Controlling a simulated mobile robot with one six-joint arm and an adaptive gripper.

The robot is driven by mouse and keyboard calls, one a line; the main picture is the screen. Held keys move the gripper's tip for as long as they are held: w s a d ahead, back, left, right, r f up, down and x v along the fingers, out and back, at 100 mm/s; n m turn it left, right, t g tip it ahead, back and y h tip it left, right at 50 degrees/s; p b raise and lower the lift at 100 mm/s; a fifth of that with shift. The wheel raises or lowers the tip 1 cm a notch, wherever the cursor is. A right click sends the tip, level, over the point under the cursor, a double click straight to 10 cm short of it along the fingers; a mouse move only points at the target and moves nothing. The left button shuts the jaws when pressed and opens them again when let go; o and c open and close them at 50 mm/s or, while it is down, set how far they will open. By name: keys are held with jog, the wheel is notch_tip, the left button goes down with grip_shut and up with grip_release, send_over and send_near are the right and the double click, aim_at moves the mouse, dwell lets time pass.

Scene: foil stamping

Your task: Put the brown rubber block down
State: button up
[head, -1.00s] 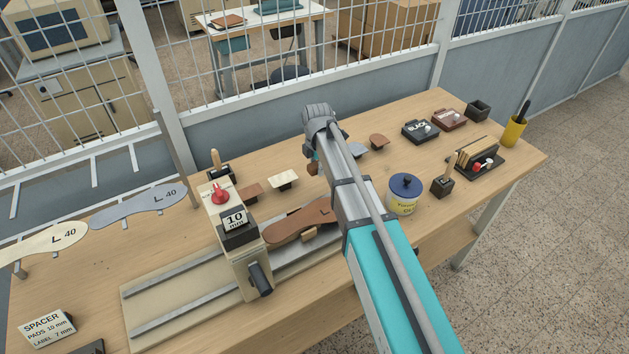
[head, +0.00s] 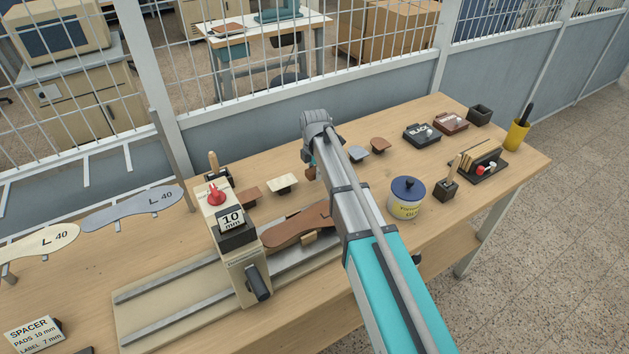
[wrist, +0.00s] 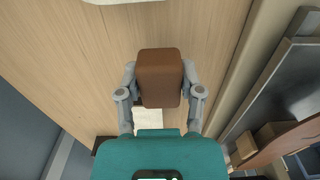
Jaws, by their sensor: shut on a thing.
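The brown rubber block (wrist: 160,78) is between the two fingers of my gripper (wrist: 160,85) in the wrist view, and the fingers are shut on its sides. In the head view my gripper (head: 311,166) is over the back middle of the bench, right of the small cream-topped stand (head: 281,183). A bit of the brown block shows there below the wrist; my arm hides much of the rest. I cannot tell whether the block touches the wooden bench top (head: 400,120).
A brown-topped stand (head: 248,195) is left of the cream one; grey (head: 358,149) and brown (head: 380,143) ones are to the right. A press with a red knob (head: 216,197) and a brown sole (head: 295,226) are in front. A blue-lidded tin (head: 407,190) stands right of my arm.

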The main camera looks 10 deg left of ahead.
aim_at(315, 183)
jog(key=shift+f+b, duration=1.3)
jog(key=shift+f, duration=0.3)
jog(key=shift+f, duration=0.1)
jog(key=o, duration=1.1)
notch_tip(315, 183, up, 12)
jog(key=p, duration=1.2)
jog(key=shift+r, duration=0.2)
